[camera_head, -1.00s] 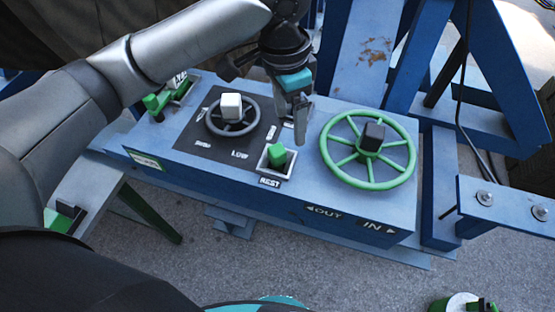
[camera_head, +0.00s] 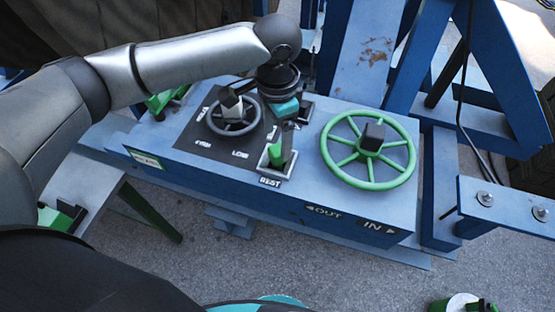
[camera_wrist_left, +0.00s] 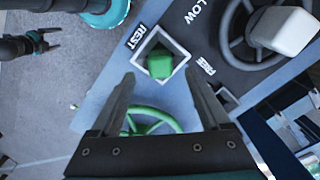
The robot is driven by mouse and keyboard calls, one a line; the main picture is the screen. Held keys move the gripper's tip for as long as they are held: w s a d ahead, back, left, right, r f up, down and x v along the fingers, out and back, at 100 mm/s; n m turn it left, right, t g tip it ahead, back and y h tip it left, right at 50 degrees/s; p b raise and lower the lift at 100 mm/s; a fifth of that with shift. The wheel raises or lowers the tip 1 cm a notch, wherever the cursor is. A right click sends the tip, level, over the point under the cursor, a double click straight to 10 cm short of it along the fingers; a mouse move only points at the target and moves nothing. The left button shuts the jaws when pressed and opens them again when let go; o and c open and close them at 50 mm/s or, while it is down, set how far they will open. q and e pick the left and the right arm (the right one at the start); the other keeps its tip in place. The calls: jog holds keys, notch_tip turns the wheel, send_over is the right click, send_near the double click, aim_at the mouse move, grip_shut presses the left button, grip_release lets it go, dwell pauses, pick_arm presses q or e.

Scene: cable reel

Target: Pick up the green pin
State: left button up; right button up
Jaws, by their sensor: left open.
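The green pin (camera_head: 276,153) stands in the square socket marked REST on the blue control box (camera_head: 230,190). In the left wrist view the pin (camera_wrist_left: 160,64) shows as a green block inside the light-rimmed socket. My left gripper (camera_head: 285,142) is right over the pin, pointing down, and partly covers it in the head view. In the left wrist view my left gripper (camera_wrist_left: 162,85) is open, with its fingers to either side below the pin and nothing between them. My right gripper (camera_wrist_left: 45,42) shows small at the upper left of the wrist view, fingers apart and empty.
A green handwheel (camera_head: 368,180) with a dark knob stands right of the socket. A smaller dark wheel (camera_head: 232,128) with a pale knob is to its left. A socket marked FREE (camera_wrist_left: 226,96) is close by. Blue frame beams (camera_head: 365,60) rise behind the box.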

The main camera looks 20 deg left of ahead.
aim_at(278, 149)
pick_arm(q)
notch_tip(278, 149, down, 5)
jog(key=shift+f, duration=0.1)
jog(key=shift+c, duration=0.2)
grip_shut()
dwell(0.5)
jog(key=shift+w, duration=0.1)
